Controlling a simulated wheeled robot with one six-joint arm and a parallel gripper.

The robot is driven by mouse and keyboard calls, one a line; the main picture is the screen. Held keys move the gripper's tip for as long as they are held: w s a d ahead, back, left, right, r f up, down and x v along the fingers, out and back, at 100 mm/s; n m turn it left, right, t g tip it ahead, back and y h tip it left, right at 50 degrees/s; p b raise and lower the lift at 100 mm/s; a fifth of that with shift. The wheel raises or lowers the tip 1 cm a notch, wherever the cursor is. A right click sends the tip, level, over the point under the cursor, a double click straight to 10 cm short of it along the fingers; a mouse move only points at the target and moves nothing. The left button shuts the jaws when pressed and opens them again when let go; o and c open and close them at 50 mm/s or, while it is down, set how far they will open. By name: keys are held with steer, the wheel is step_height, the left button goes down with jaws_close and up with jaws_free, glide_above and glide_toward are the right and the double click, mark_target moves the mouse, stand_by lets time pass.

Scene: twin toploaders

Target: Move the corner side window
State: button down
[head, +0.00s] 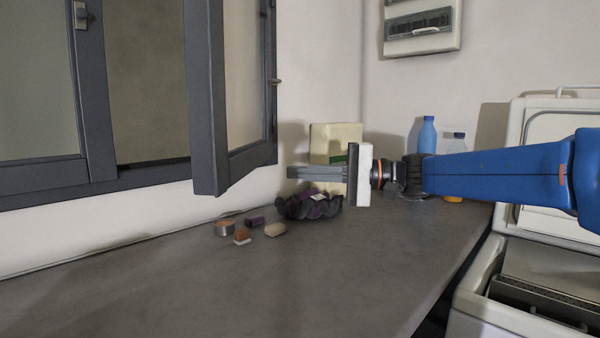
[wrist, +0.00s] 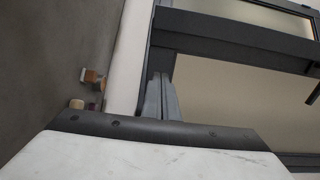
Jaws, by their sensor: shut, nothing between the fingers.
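The corner side window (head: 207,100) is a dark grey framed glass sash in the head view. It stands ajar, with its thick near edge out from the wall over the counter. A small fitting (head: 275,82) is on its right-hand edge. My gripper (head: 290,179) is shut and empty, pointing left, below and to the right of the sash's lower right corner. It appears apart from the sash. In the wrist view my gripper (wrist: 163,78) shows its closed fingers in front of dark window framing (wrist: 225,45); I cannot tell which pane this is.
The grey counter (head: 330,270) holds small blocks (head: 275,229), a tin (head: 225,228) and a dark crumpled bowl (head: 308,206) below my gripper. A cream box (head: 335,140) and a blue bottle (head: 427,136) stand behind. A white toploader (head: 475,310) is at right. The front counter is clear.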

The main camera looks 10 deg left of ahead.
mark_target(235, 170)
steer(key=a, duration=1.1)
steer(key=shift+a, duration=0.25)
steer(key=shift+a, duration=0.2)
steer(key=w+a+m+t, duration=0.2)
steer(key=w+a+t, duration=0.1)
steer(key=a, duration=1.5)
steer(key=shift+a+m+t+h, duration=0.15)
steer(key=shift+m+t+h, duration=0.2)
steer(key=shift+t, duration=0.35)
